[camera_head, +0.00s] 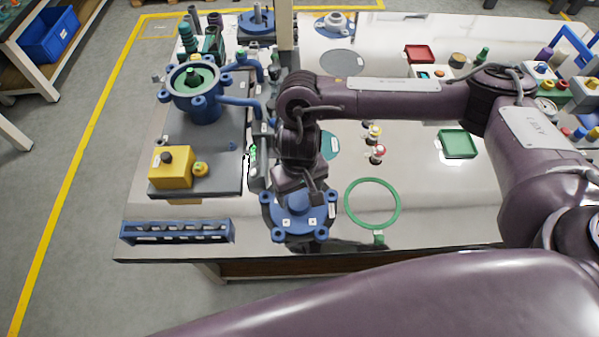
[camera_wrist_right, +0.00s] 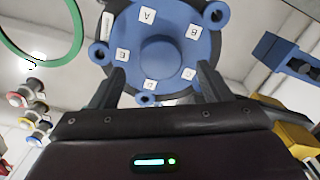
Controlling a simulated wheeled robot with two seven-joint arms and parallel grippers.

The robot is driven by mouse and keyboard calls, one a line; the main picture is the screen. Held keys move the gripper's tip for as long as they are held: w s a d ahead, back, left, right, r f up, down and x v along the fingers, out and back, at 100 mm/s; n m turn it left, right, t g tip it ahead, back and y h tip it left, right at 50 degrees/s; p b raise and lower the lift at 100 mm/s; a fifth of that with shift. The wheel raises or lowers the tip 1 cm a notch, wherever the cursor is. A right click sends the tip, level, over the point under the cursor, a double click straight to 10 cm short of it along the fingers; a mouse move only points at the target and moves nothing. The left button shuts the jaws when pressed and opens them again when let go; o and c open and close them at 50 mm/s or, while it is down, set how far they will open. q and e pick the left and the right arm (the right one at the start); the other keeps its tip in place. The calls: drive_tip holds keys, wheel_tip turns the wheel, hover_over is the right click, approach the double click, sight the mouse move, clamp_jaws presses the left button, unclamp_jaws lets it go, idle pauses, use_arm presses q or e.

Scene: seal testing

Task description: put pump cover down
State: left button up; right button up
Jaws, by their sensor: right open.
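The pump cover (camera_head: 298,222) is a blue disc with lugs around its rim and a raised round boss in the middle. It lies near the front edge of the table, lettered side up. My right gripper (camera_head: 298,190) is over its far part and hides some of it. In the right wrist view the cover (camera_wrist_right: 160,25) shows lettered white labels, and the open fingers of my right gripper (camera_wrist_right: 158,85) stand apart on either side of the boss. I cannot tell whether they touch the cover. My left gripper is not in view.
A green ring (camera_head: 346,203) lies just right of the cover. A blue slotted rack (camera_head: 178,231) stands at the front left. The blue pump body (camera_head: 203,112) and a yellow box (camera_head: 171,168) stand on a dark plate at left. A green tray (camera_head: 458,144) lies further right.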

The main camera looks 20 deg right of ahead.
sight(300, 202)
wheel_tip(300, 202, up, 8)
drive_tip(key=p, duration=0.1)
drive_tip(key=shift+f, duration=0.2)
drive_tip(key=shift+s, duration=0.1)
idle(0.4)
